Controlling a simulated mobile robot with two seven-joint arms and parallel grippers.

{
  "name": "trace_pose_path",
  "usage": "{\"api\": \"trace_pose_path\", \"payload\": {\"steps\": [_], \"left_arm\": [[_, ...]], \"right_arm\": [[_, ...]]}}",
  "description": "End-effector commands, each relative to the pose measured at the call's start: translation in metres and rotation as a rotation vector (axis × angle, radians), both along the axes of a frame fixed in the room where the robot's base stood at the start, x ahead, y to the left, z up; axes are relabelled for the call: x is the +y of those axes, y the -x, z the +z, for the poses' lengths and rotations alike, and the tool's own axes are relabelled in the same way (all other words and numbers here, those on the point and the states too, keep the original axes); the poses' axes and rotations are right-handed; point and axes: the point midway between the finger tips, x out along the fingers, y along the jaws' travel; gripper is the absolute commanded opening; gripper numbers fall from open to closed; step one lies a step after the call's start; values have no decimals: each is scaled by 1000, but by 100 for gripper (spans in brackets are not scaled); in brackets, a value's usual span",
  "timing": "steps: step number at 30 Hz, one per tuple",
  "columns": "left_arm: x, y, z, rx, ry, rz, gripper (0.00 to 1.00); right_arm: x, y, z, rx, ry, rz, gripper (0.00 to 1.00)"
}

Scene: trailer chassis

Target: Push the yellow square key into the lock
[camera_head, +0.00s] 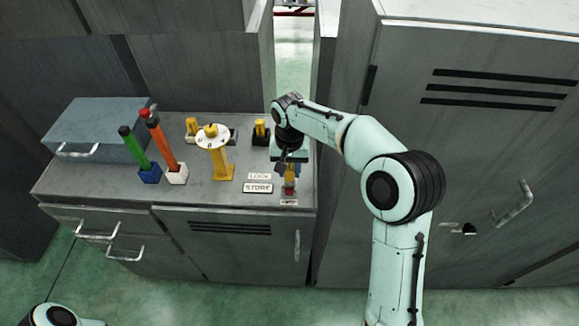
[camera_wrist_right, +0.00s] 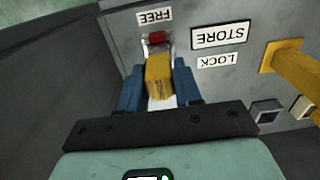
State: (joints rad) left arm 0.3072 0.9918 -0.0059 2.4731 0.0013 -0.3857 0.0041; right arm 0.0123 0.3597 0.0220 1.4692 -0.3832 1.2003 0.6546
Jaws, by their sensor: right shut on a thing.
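The yellow square key (camera_wrist_right: 159,75) sits between the blue fingers of my right gripper (camera_wrist_right: 159,84) in the right wrist view. The gripper is shut on it, and its body hides the key's near end. A lock with a red part (camera_wrist_right: 157,38) is right at the key's far end; I cannot tell how deep the key is in it. In the head view the right gripper (camera_head: 289,166) points down over the front right of the counter, with the red part (camera_head: 289,191) just in front. My left gripper is out of view.
Labels LOCK (camera_head: 259,176), STORE (camera_head: 258,188) and FREE (camera_wrist_right: 155,16) surround the lock. A yellow stand with a white disc (camera_head: 212,138), other yellow pieces (camera_head: 260,128), green (camera_head: 130,148) and red-orange (camera_head: 160,140) rods and a blue-grey box (camera_head: 98,128) stand leftward. A tall cabinet (camera_head: 480,140) is at right.

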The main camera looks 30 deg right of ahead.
Motion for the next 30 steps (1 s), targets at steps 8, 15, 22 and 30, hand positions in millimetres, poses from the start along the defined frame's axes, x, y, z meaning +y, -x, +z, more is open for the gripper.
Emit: {"api": "trace_pose_path", "payload": {"steps": [8,15,22,30], "left_arm": [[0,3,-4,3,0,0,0],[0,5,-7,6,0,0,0],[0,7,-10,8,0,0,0],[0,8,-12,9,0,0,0]], "right_arm": [[0,0,-8,0,0,0,0],[0,0,-14,0,0,0,0],[0,0,-20,1,-1,0,0],[0,0,-24,0,0,0,47]]}}
